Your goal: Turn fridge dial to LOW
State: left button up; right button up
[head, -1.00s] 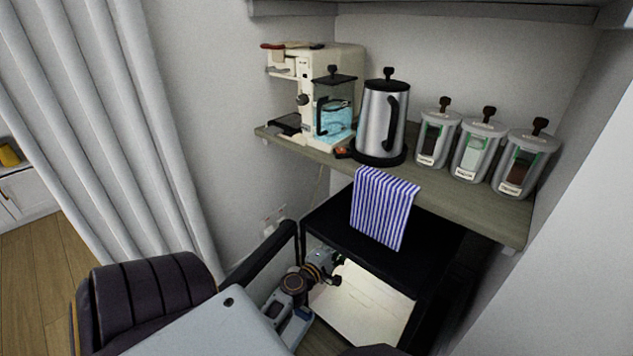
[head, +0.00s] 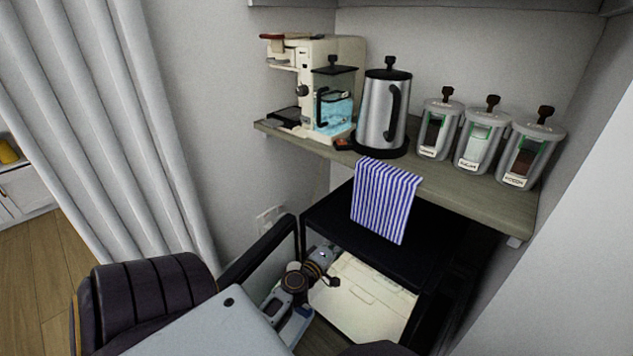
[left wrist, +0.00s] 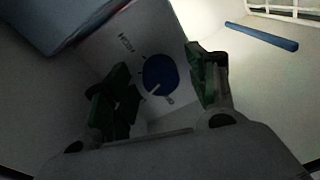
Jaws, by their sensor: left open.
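The small black fridge (head: 400,222) stands below the shelf, with its door (head: 262,248) open to the left and its pale interior showing. My left gripper (head: 328,268) reaches into the opening; the dial is hidden in the head view. My left gripper (left wrist: 157,86) is open, with one green-padded finger on each side of the dial. I cannot tell whether they touch it.
The wooden shelf (head: 455,190) above holds a coffee machine (head: 340,55), a kettle (head: 383,110) and canisters (head: 480,140). A dark chair (head: 150,290) stands at left. A blue bar (left wrist: 262,36) and white rack (left wrist: 290,10) are inside.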

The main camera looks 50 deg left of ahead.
pick_arm(q)
jog(key=shift+f+m+b, duration=0.1)
jog(key=shift+m+b, duration=0.7)
jog(key=shift+m, duration=0.7)
jog(key=shift+m+b, duration=0.7)
jog(key=shift+m, duration=0.4)
